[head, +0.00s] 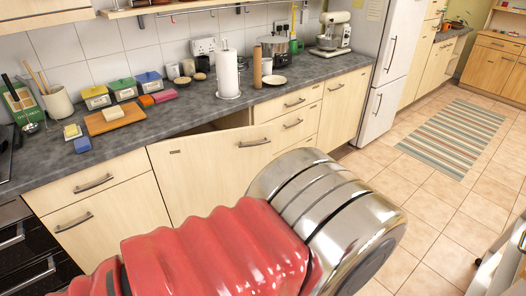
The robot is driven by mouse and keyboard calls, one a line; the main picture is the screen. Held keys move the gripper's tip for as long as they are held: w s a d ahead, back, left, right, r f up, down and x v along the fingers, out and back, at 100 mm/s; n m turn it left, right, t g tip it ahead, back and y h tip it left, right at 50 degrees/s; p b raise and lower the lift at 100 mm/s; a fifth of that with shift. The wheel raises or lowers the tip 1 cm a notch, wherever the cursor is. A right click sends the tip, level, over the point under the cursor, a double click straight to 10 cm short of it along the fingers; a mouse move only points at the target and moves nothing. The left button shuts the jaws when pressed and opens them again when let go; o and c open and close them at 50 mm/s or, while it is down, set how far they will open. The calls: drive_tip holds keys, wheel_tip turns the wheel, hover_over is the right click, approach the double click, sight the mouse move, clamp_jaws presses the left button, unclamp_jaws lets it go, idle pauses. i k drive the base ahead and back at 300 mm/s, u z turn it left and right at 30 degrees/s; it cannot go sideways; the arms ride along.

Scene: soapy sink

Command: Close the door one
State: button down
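A pale wood cabinet door (205,172) under the counter stands partly open. Its top edge is away from the counter front, and a gap into the cabinet (222,122) shows behind it. A metal handle (254,143) is near its upper right corner. The door's lower right part is hidden behind my red and chrome arm, which fills the lower middle of the head view. My gripper's fingers cannot be seen, so its distance from the door cannot be told.
Closed drawers (292,122) stand right of the door, and a closed drawer and cupboard (95,215) stand left. The grey counter (190,112) holds a cutting board (115,118), sponges, boxes and a paper towel roll (229,75).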

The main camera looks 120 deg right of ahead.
sight(196, 174)
drive_tip(key=z, duration=0.05)
drive_tip(key=k, duration=1.05)
drive_tip(key=z, duration=1.1)
drive_tip(key=k, duration=0.2)
drive_tip(key=z, duration=1.65)
drive_tip(key=k, duration=0.2)
drive_tip(key=z, duration=0.8)
